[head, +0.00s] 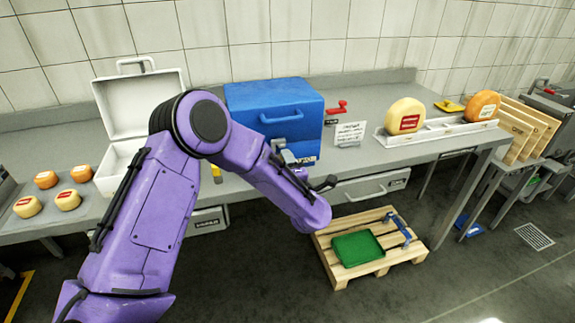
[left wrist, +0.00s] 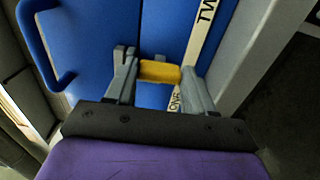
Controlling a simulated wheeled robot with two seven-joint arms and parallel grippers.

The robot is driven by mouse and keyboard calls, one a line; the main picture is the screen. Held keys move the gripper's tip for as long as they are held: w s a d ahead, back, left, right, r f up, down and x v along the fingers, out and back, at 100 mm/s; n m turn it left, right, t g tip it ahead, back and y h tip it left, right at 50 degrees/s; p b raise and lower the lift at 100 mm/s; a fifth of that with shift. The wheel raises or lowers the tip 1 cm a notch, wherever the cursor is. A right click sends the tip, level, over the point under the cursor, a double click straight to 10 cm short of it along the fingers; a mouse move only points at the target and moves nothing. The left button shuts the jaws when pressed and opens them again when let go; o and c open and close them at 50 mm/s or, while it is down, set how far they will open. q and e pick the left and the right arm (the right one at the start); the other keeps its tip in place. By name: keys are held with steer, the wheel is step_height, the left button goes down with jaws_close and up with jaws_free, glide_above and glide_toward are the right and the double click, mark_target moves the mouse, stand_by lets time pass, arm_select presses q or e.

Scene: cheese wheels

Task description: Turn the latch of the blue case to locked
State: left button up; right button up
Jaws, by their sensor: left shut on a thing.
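The blue case (head: 272,100) stands shut on the grey bench, its handle on the front face. My left gripper (head: 287,158) is at the lower front of the case. In the left wrist view, the blue case front (left wrist: 160,25) fills the background. There my left gripper (left wrist: 159,75) has its two grey fingers on either side of a yellow latch (left wrist: 160,71) and is shut on it. In the head view the latch is hidden by my gripper and arm. Part of a lettered pale strip shows beside the latch. My right gripper is not in view.
An open white case (head: 140,105) stands left of the blue case, partly behind my left arm. Several small cheeses (head: 68,199) lie at far left. A red-handled item (head: 337,107), a small sign (head: 348,134) and a cheese tray (head: 430,133) stand to the right. A pallet (head: 335,275) lies below.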

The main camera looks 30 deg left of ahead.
arm_select(q)
steer(key=shift+f, duration=0.15)
steer(key=o, duration=1)
steer(key=shift+o, duration=0.2)
steer(key=shift+d, duration=0.1)
steer(key=b+v, duration=0.2)
steer(key=v, duration=0.8)
steer(key=shift+s+b, duration=0.3)
steer(key=shift+d, duration=0.1)
